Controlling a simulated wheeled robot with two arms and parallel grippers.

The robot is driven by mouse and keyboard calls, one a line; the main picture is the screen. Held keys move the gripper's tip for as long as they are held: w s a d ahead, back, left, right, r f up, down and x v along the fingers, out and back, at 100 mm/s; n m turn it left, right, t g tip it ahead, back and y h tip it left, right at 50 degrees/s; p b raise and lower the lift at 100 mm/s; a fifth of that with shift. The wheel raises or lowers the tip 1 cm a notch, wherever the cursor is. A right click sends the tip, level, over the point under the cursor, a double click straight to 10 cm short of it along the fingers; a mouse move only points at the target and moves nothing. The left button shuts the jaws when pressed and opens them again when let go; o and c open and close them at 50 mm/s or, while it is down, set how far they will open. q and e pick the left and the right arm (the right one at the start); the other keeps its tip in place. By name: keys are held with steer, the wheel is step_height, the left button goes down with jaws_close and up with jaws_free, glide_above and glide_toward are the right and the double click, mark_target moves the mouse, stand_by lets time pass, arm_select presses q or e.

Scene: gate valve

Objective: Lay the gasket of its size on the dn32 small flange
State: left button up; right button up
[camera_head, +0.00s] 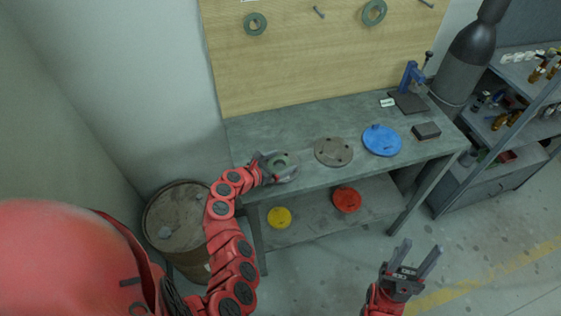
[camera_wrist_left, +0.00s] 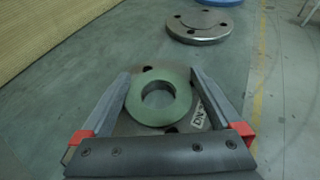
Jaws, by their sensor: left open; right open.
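A small green gasket (camera_wrist_left: 158,96) lies flat on a grey steel flange (camera_wrist_left: 190,122) with a white label reading "DN" and partly hidden digits. The gasket sits around the flange's bore, with dark bolt holes showing beyond its edge. My left gripper (camera_wrist_left: 167,98) is open, its two fingers on either side of the gasket, apart from it. In the head view the left gripper (camera_head: 281,166) covers part of this flange at the bench's left front, and the gasket (camera_head: 279,161) shows there too. My right gripper (camera_head: 413,258) is open and empty, out in front of the bench.
On the grey workbench (camera_head: 290,120) lie a larger steel flange (camera_head: 333,152), a blue flange (camera_head: 382,140) and a dark block (camera_head: 426,130). Two green gaskets (camera_head: 255,24) (camera_head: 374,12) hang on the wooden board. Yellow (camera_head: 279,217) and red (camera_head: 347,200) discs lie on the lower shelf. A barrel (camera_head: 181,222) stands left.

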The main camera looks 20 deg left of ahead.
arm_select(q)
steer(key=shift+s+a+f, duration=0.1)
steer(key=shift+s+f, duration=0.2)
steer(key=shift+f, duration=0.4)
steer(key=shift+s+a+r+b, duration=0.2)
steer(key=shift+s+a+b, duration=0.1)
steer(key=shift+s+a, duration=0.15)
steer(key=b+v, duration=0.1)
steer(key=v, duration=0.3)
steer(key=b+v, duration=0.1)
steer(key=v, duration=0.3)
steer(key=r+b+v, duration=0.1)
steer(key=b+v, duration=0.1)
steer(key=v, duration=0.3)
steer(key=shift+w+d, duration=0.1)
steer(key=shift+d, duration=0.05)
steer(key=shift+s+a+r+p, duration=0.45)
steer(key=shift+s+r+p, duration=0.25)
steer(key=shift+s+p, duration=0.2)
steer(key=shift+s, duration=0.3)
steer(key=shift+a, duration=0.1)
